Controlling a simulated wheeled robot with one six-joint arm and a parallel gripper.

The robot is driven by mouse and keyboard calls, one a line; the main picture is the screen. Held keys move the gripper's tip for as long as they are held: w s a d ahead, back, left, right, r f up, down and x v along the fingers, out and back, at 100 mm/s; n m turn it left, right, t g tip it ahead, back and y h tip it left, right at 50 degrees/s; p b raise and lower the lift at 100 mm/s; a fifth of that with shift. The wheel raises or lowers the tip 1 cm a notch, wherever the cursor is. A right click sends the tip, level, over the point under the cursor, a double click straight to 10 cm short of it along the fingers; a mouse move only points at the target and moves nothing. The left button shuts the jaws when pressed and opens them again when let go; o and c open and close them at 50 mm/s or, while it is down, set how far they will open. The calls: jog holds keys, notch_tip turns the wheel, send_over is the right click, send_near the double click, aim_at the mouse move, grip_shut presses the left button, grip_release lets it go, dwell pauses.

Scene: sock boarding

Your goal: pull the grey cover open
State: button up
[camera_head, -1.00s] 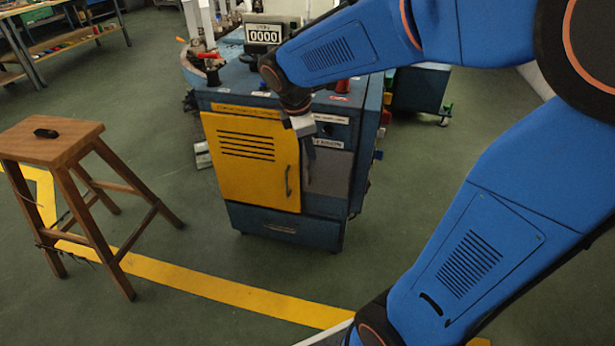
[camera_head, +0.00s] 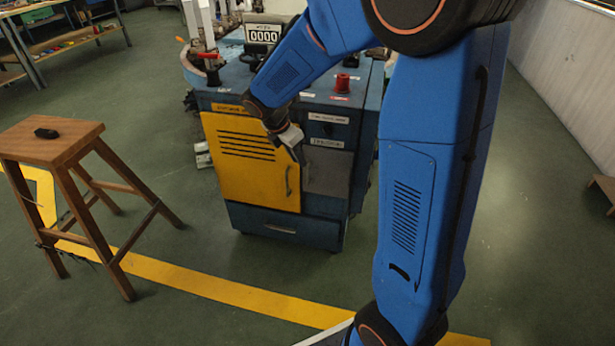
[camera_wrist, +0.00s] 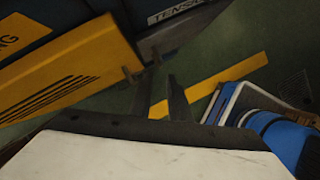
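The grey cover (camera_head: 328,172) is a flat panel on the front of the blue cabinet, right of the yellow door (camera_head: 245,165). It looks closed. My gripper (camera_head: 299,155) is in front of the cover's upper left edge, beside the yellow door. In the wrist view the two dark fingers (camera_wrist: 160,95) stand apart with a gap between them, and nothing shows held. The grey cover (camera_wrist: 185,30) lies above them there, its near corner close to the fingers. I cannot tell whether they touch it.
The yellow door's handle (camera_head: 289,181) is just below and left of my gripper. A blue drawer (camera_head: 285,228) is underneath. A red knob (camera_head: 342,83) and a counter (camera_head: 263,35) are on top. A wooden stool (camera_head: 55,145) stands left. The floor in front is clear.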

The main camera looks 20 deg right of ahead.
aim_at(308, 183)
jog(key=x, duration=1.1)
jog(key=shift+f, duration=0.25)
grip_shut()
